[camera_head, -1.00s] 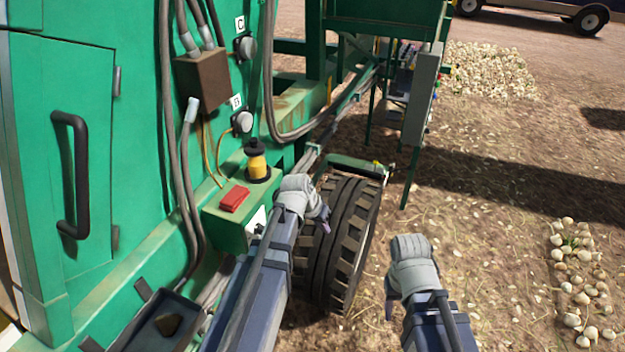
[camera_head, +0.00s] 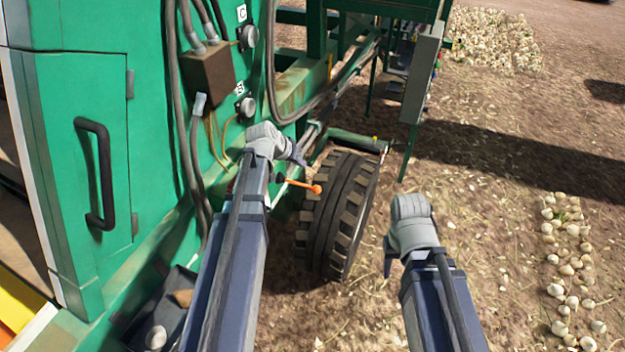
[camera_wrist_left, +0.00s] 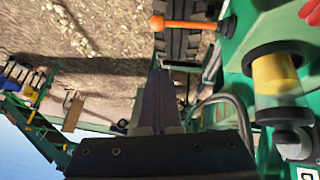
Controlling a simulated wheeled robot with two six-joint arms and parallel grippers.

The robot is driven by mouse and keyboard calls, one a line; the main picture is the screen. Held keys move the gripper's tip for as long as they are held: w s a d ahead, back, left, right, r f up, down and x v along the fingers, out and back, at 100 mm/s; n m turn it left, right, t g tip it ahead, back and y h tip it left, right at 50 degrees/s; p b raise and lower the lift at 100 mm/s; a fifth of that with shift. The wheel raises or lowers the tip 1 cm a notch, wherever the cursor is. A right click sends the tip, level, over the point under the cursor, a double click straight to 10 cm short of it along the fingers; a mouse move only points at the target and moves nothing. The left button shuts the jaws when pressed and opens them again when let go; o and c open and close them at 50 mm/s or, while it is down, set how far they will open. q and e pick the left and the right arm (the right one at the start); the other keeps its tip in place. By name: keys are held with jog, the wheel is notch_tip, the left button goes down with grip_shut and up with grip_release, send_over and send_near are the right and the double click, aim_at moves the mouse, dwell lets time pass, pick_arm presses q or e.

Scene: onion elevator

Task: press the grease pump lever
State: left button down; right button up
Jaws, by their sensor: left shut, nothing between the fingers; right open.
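The grease pump lever (camera_head: 300,186) is a thin rod with an orange grip, sticking out to the right beside my left wrist in the head view. In the left wrist view the lever (camera_wrist_left: 185,25) lies across the top, its dark pivot end at the green housing. The pump's yellow reservoir (camera_wrist_left: 277,78) stands at the right there; my left arm hides it in the head view. My left gripper (camera_head: 302,161) is shut and empty, above the lever and apart from it in the head view; its fingers (camera_wrist_left: 158,75) point toward it. My right gripper (camera_head: 388,268) is open and empty, out to the right.
A big black tyre (camera_head: 340,215) stands just right of the lever. The green machine wall with a black handle (camera_head: 97,175), hoses and a brown box (camera_head: 208,75) is on the left. A grey panel (camera_head: 422,75) hangs further back. Onions (camera_head: 570,260) lie on open ground at right.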

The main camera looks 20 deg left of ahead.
pick_arm(q)
jog(key=shift+f, duration=0.1)
jog(key=b, duration=0.9)
send_over(313, 188)
jog(key=f, duration=0.8)
jog(key=shift+w+a+f, duration=0.2)
jog(key=shift+w+a, duration=0.15)
jog(key=shift+w, duration=0.05)
jog(key=shift+s+d+f+b, duration=0.15)
jog(key=shift+f+b, duration=0.35)
jog(key=shift+f, duration=0.1)
jog(key=shift+s+d+f+b, duration=0.1)
jog(key=shift+f+b, duration=0.35)
jog(key=shift+f, duration=0.1)
jog(key=shift+s+d+f+b, duration=0.15)
jog(key=shift+s+f+b, duration=0.05)
jog(key=shift+f+b, duration=0.4)
